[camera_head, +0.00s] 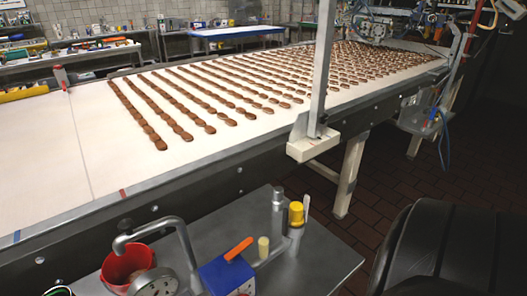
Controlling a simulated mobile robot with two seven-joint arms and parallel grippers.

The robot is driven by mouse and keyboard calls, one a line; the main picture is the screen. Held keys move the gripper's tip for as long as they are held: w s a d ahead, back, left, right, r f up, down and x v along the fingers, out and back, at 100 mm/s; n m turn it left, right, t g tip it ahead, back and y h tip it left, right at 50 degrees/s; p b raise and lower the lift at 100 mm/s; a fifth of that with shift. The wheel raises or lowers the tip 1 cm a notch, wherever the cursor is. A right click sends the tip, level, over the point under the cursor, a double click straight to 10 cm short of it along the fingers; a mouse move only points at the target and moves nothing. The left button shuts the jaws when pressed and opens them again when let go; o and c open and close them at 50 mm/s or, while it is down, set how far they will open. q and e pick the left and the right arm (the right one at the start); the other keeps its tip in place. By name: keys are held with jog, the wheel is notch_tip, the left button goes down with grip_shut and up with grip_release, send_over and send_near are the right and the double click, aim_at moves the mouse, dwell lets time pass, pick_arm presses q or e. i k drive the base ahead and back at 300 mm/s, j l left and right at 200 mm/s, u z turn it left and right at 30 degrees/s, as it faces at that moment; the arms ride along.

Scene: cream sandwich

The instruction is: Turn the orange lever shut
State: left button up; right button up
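The orange lever (238,249) is at the lower middle of the head view. It is a short flat bar on top of a blue box (226,274) with a white face. The lever slants, with its right end higher in the picture. The box stands on a grey metal side table (318,262) in front of the conveyor. Neither of my grippers is in view, and nothing touches the lever.
Beside the lever are a red bucket (117,271), a round gauge (155,284), a curved grey pipe (176,224), a cream knob (263,247) and a yellow-capped fitting (296,212). The conveyor (40,150) carries rows of brown pieces. A large dark rounded shape fills the lower right.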

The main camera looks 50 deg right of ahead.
aim_at(229, 257)
jog(key=i+l+z, duration=0.1)
jog(key=z, duration=1.2)
jog(key=k+l+z, duration=0.15)
jog(key=k+l, duration=0.4)
